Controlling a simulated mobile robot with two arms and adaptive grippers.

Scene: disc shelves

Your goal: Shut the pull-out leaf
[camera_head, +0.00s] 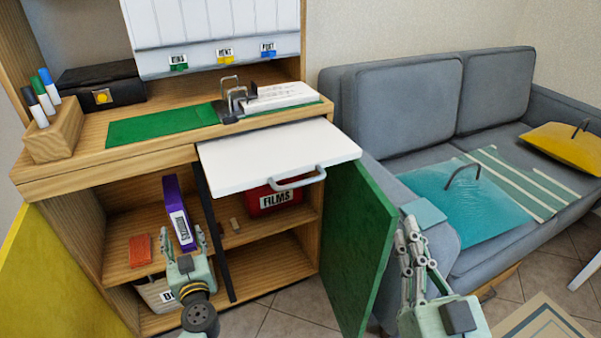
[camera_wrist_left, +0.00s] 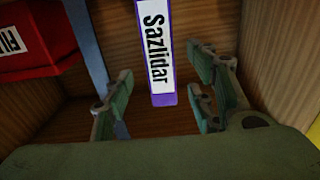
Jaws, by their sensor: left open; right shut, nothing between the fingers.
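The pull-out leaf (camera_head: 265,152) is a white board that sticks out from under the cabinet's worktop in the head view. Its grey bar handle (camera_head: 298,181) is on the front edge. My left gripper (camera_head: 184,238) is open and empty, low in front of the open lower cabinet, below and left of the leaf. In the left wrist view its fingers stand to either side of a purple box (camera_wrist_left: 157,50) with a label, which lies beyond them. My right gripper (camera_head: 408,232) is shut and empty, in front of the sofa and right of the green door, apart from the leaf.
The green door (camera_head: 350,240) stands open below the leaf's right side; the yellow door (camera_head: 50,285) stands open at left. A red films box (camera_head: 268,200) sits under the leaf. A green mat (camera_head: 160,125) lies on the worktop. The grey sofa (camera_head: 400,105) is at right.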

